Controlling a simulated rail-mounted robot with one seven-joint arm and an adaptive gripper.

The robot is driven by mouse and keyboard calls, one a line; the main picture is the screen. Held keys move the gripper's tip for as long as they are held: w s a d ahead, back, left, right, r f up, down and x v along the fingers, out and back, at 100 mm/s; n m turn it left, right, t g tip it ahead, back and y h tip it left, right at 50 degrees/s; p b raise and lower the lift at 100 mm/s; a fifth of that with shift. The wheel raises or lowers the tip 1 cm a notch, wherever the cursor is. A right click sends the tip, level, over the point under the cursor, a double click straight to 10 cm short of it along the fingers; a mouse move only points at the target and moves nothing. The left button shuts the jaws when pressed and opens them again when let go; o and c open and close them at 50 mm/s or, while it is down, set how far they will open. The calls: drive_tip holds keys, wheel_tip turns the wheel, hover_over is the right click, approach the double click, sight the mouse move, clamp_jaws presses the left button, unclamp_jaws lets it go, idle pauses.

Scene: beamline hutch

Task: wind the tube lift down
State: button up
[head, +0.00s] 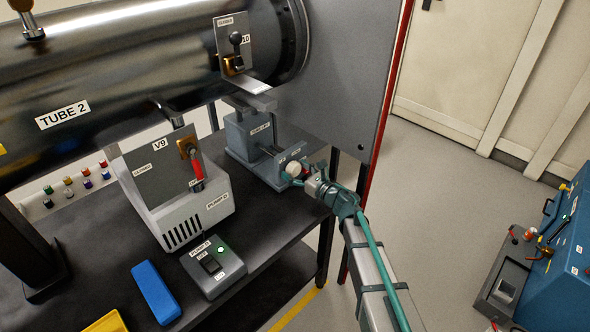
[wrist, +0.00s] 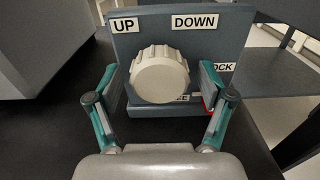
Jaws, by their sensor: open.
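The tube lift (head: 240,133) is a grey block on the dark table under the tube's right end. On its control box is a ridged cream knob (head: 294,169), which faces me in the wrist view (wrist: 160,76). The panel (wrist: 140,20) carries UP at upper left and DOWN at upper right. A partly covered label ending in OCK is at right; another ending in EE is below the knob. My gripper (head: 304,175) is open, with its fingers (wrist: 159,88) on either side of the knob. Gaps show beside it. A red part peeks out behind the right finger.
The large tube (head: 130,75) marked TUBE 2 runs above the table. Left of the lift are a pump with a V9 valve plate (head: 160,165), a switch box (head: 214,265) with a green light, and a blue block (head: 156,291). A large grey panel (head: 335,75) stands behind.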

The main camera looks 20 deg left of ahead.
drive_tip(key=shift+a, duration=0.1)
drive_tip(key=c, duration=1.1)
drive_tip(key=shift+c, duration=0.2)
drive_tip(key=shift+m, duration=0.5)
drive_tip(key=m, duration=0.3)
drive_tip(key=shift+m, duration=0.4)
drive_tip(key=m+p, duration=0.1)
drive_tip(key=m, duration=0.3)
drive_tip(key=shift+r, duration=0.15)
drive_tip(key=m+p, duration=0.3)
drive_tip(key=m, duration=0.2)
drive_tip(key=shift+m, duration=0.4)
drive_tip(key=shift+m+p, duration=1.1)
drive_tip(key=shift+m, duration=1)
